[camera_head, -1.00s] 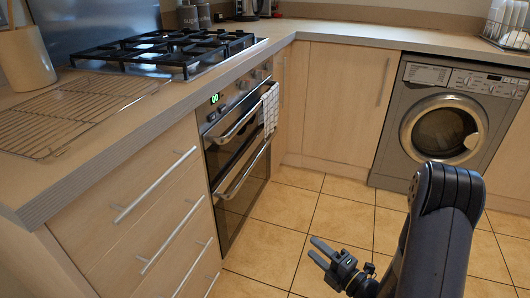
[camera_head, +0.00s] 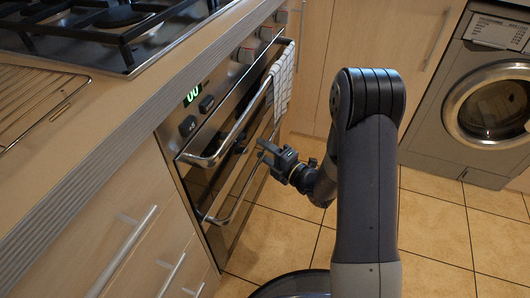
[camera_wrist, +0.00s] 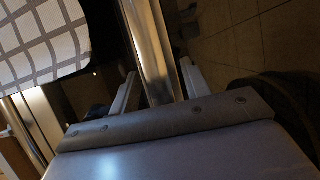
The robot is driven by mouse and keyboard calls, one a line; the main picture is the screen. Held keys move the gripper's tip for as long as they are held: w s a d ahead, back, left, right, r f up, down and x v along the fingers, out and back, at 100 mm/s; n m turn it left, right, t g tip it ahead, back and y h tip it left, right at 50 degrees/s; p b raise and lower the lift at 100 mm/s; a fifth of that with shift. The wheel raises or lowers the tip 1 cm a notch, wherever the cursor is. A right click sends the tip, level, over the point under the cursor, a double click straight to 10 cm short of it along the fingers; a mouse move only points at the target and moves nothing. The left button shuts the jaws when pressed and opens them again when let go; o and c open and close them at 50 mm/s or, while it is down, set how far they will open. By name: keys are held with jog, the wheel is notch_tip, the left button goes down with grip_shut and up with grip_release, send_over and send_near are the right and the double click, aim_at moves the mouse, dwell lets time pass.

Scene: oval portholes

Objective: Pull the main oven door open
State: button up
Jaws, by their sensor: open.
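The oven (camera_head: 215,125) stands in the counter at left of centre in the head view, both doors looking shut. The upper door handle (camera_head: 235,130) is a steel bar with a checked towel (camera_head: 283,80) over its far end. The main oven door, below it, has its own steel bar handle (camera_head: 232,203). My gripper (camera_head: 266,153) is at the far part of this lower handle, fingers toward the oven. In the wrist view, a steel bar (camera_wrist: 150,50) runs between my open fingers (camera_wrist: 158,90). I cannot tell whether either finger touches it.
The towel also hangs close at the upper left of the wrist view (camera_wrist: 40,40). Drawers with bar handles (camera_head: 130,245) are at the near left. A washing machine (camera_head: 480,105) stands at the right. Tiled floor (camera_head: 435,230) is clear between.

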jog(key=shift+c, duration=0.2)
grip_shut()
dwell(0.3)
